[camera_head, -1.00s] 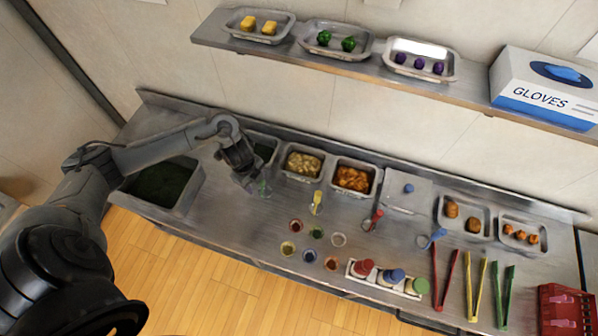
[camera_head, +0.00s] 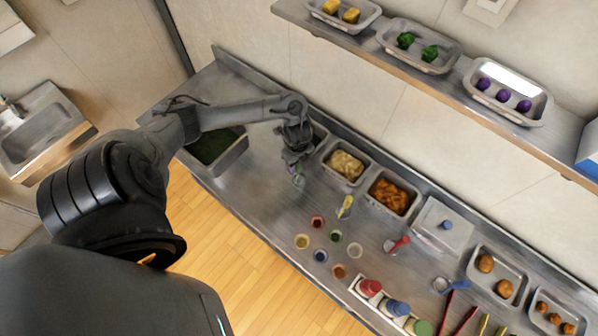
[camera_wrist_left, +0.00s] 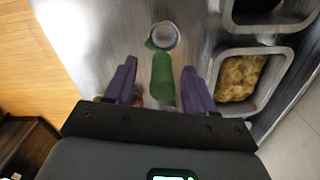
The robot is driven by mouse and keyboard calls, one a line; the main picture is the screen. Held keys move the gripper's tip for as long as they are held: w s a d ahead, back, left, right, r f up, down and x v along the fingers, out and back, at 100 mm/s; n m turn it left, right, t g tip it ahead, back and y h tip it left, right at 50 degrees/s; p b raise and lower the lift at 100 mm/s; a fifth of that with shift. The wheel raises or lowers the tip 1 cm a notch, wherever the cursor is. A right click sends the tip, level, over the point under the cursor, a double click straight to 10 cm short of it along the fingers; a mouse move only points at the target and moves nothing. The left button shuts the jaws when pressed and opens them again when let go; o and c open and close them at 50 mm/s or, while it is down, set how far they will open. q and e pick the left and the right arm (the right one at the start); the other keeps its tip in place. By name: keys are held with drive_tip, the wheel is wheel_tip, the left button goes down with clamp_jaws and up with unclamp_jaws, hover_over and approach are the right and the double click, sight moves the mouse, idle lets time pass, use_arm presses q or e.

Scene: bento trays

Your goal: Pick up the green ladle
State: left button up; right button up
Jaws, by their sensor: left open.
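The green ladle (camera_wrist_left: 162,82) lies on the steel counter in the left wrist view, its metal bowl pointing away from the gripper. In the head view only a small green part of the ladle (camera_head: 299,181) shows below the gripper. My left gripper (camera_wrist_left: 160,70) is open, with its two purple-looking fingers on either side of the green handle. No contact with the handle is visible. In the head view the left gripper (camera_head: 296,166) points down over the counter. My right gripper is not in view.
A yellow ladle (camera_head: 346,206) and a red ladle (camera_head: 398,244) lie to the right. Food pans, including one with pale food (camera_head: 329,169), line the back. Small colored cups (camera_head: 318,222) stand in front. A deep dark-filled bin (camera_head: 238,152) is at the left.

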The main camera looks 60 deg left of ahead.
sight(299, 172)
use_arm(q)
drive_tip(key=shift+w+f, duration=0.1)
drive_tip(key=shift+f, duration=1.5)
drive_tip(key=shift+c, duration=0.4)
clamp_jaws()
